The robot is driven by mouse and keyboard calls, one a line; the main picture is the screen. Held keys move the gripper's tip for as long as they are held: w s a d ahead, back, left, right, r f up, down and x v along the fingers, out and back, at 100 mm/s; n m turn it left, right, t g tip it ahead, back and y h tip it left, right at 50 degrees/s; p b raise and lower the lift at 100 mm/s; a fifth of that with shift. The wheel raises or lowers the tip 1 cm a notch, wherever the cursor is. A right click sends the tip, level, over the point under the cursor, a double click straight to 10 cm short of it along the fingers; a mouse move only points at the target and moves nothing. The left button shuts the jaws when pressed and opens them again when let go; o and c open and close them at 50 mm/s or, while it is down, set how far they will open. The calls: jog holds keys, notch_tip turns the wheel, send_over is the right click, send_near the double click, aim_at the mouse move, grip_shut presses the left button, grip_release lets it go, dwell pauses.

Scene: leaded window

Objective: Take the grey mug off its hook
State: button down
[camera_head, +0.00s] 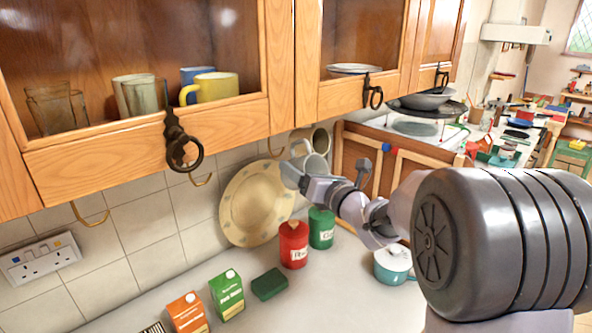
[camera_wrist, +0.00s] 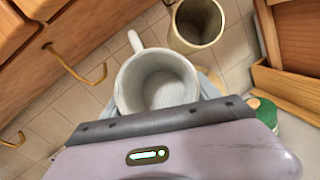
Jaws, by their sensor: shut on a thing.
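The grey mug (camera_head: 316,164) is at the end of my arm under the wall cupboards. In the wrist view the mug (camera_wrist: 160,82) shows its open mouth, with its handle at the upper left. My gripper (camera_head: 304,177) is shut on it; in the wrist view the dark edge of the gripper (camera_wrist: 163,118) crosses the mug's near side. A brass hook (camera_wrist: 88,73) to the left of the mug is bare; a bare hook also shows left of it in the head view (camera_head: 276,151). I see no hook in the mug's handle.
A beige mug (camera_wrist: 196,22) hangs close behind the grey one.

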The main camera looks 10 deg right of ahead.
jog(key=s+d+f+b, duration=0.4)
jog(key=s+d+b, duration=0.3)
jog(key=s, duration=0.4)
jog(key=s+d+f+b, duration=0.3)
jog(key=s+d+b, duration=0.5)
jog(key=s, duration=0.4)
jog(key=shift+s+d+f, duration=0.2)
jog(key=shift+d+f, duration=0.2)
jog(key=shift+d, duration=0.2)
dwell(1.5)
dwell(0.3)
